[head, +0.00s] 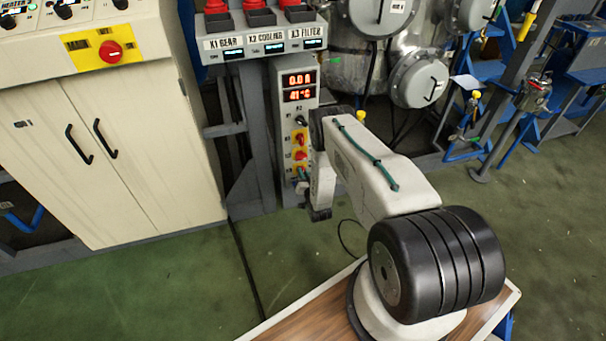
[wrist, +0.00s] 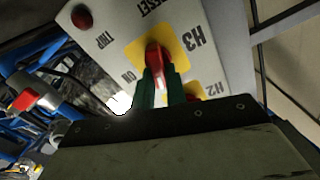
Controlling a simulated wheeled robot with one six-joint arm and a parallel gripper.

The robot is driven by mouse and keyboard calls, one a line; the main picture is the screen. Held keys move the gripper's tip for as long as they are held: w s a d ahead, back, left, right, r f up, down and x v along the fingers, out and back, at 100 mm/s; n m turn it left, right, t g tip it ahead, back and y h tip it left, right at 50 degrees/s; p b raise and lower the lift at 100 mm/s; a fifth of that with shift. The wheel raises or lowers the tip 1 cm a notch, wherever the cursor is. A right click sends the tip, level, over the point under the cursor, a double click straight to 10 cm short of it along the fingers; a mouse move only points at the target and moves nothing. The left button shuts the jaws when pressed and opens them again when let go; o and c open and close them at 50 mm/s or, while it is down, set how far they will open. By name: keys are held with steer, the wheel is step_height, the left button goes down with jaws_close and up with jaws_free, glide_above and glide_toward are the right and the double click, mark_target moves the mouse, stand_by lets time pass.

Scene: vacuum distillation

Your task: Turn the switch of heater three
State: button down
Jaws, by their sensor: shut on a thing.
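The heater three switch is a red knob (wrist: 154,54) on a yellow square plate, beside the label H3 in the wrist view. My gripper (wrist: 159,82) has its two green fingers closed on either side of this knob, gripping it. In the head view my gripper (head: 302,186) reaches the low part of the narrow grey control panel (head: 283,137), with the arm coming in from the right. The fingers and wrist hide part of the knob there. The ON label stands close beside the knob in the wrist view.
The H2 switch plate (wrist: 194,90) is right beside my fingers, partly hidden. A red round TRIP button (wrist: 82,17) sits near the panel's edge.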

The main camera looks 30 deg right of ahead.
steer(key=m, duration=0.9)
steer(key=d+f+m, duration=0.1)
steer(key=m, duration=0.4)
steer(key=shift+s, duration=0.1)
stand_by(0.4)
steer(key=c, duration=1.4)
jaws_free()
steer(key=shift+f, duration=0.1)
steer(key=shift+c, duration=0.2)
steer(key=shift+s+a, duration=0.1)
steer(key=v, duration=0.7)
steer(key=shift+s, duration=0.3)
